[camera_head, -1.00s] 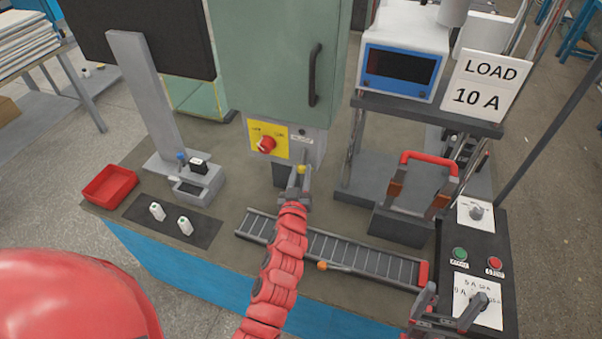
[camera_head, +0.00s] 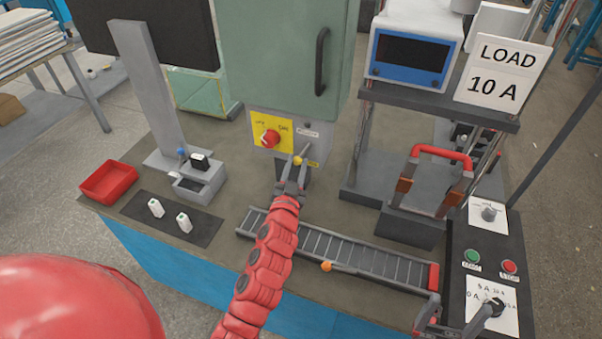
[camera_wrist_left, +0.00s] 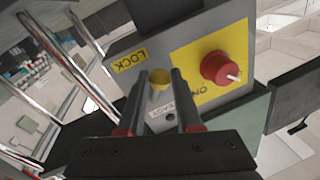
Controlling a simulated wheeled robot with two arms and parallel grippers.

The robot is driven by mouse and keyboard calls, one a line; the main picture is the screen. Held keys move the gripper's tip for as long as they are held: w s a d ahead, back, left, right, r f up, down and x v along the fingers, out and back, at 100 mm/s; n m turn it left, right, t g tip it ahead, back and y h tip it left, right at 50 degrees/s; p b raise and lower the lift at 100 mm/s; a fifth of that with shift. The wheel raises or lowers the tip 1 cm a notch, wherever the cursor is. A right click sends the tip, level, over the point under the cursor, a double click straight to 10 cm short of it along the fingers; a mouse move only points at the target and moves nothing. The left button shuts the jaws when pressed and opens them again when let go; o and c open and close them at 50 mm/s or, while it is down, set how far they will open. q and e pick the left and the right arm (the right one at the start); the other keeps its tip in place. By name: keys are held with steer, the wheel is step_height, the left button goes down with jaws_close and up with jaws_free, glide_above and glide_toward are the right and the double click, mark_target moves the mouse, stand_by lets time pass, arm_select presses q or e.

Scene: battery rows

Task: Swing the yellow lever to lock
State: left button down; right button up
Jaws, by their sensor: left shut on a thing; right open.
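The yellow lever's knob (camera_head: 297,160) is at the lower front of the green cabinet's grey panel. In the left wrist view the knob (camera_wrist_left: 160,78) sits between the two fingers of my left gripper (camera_wrist_left: 164,90). My left gripper (camera_head: 291,182) is shut on the lever; the fingers hide part of it. A yellow LOCK label (camera_wrist_left: 129,60) is left of the knob in the wrist view, and a white READY label (camera_wrist_left: 162,112) is below it. My right gripper (camera_head: 428,316) is open and empty at the lower right, partly cut off.
A red rotary switch (camera_head: 270,137) on a yellow plate is left of the lever. A red-handled frame (camera_head: 440,154) and a control box (camera_head: 458,234) with buttons stand to the right. A red tray (camera_head: 109,181) is far left.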

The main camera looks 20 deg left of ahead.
arm_select(q)
steer(key=m, duration=0.1)
steer(key=a+m+b, duration=0.1)
steer(key=m, duration=0.2)
steer(key=shift+a+r+t+h+b, duration=0.25)
steer(key=shift+r+t+h+b, duration=0.05)
steer(key=shift+r, duration=0.1)
steer(key=shift+a+r+m+t+h+b, duration=0.2)
steer(key=shift+r+m, duration=0.15)
steer(key=shift+m, duration=0.55)
steer(key=shift+a+r+m+t+h+b, duration=0.1)
steer(key=shift+a+r+m+h+b, duration=0.15)
steer(key=shift+m, duration=0.65)
steer(key=shift+a+r+m+t+h+b, duration=0.15)
steer(key=shift+r+m, duration=0.25)
steer(key=shift+m, duration=0.5)
steer(key=shift+r, duration=0.1)
steer(key=c, duration=0.6)
jaws_free()
